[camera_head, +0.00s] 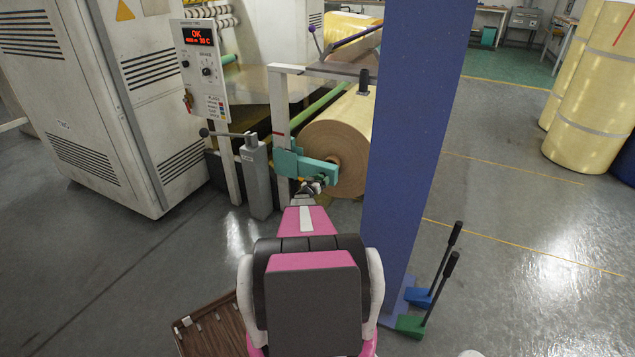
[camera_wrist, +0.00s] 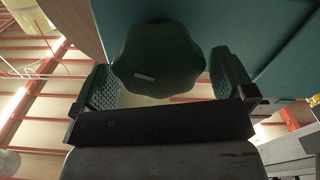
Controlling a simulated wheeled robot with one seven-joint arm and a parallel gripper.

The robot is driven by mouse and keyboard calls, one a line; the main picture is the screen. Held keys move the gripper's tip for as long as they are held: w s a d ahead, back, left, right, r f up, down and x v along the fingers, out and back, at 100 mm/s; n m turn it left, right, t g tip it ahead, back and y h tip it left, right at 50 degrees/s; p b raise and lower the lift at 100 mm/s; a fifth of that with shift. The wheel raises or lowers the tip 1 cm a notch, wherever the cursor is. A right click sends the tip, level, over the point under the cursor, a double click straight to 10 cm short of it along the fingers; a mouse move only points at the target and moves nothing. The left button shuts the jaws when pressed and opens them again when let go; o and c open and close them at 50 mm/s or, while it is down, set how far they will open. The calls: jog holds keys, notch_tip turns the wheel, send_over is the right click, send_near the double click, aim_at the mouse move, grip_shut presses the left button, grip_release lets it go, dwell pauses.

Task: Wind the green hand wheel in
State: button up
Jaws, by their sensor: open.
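The green hand wheel (camera_wrist: 158,50) is a dark green lobed knob with a small pale mark. In the wrist view it sits in front of a teal housing (camera_wrist: 265,30), between the fingers of my open gripper (camera_wrist: 163,75). One ridged finger is on each side of it; I cannot tell whether either touches. In the head view my gripper (camera_head: 310,187) is at the teal arm (camera_head: 315,171) at the end of the large brown roll (camera_head: 345,140). The hand wheel cannot be made out there, hidden by my gripper and arm.
A grey post with a lever (camera_head: 256,175) stands left of the teal arm. A control panel (camera_head: 203,70) reads OK. A blue column (camera_head: 405,150) rises close on the right, with blue and green pedals (camera_head: 411,325) at its foot. Open floor lies further right.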

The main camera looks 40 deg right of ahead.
jog(key=c, duration=0.8)
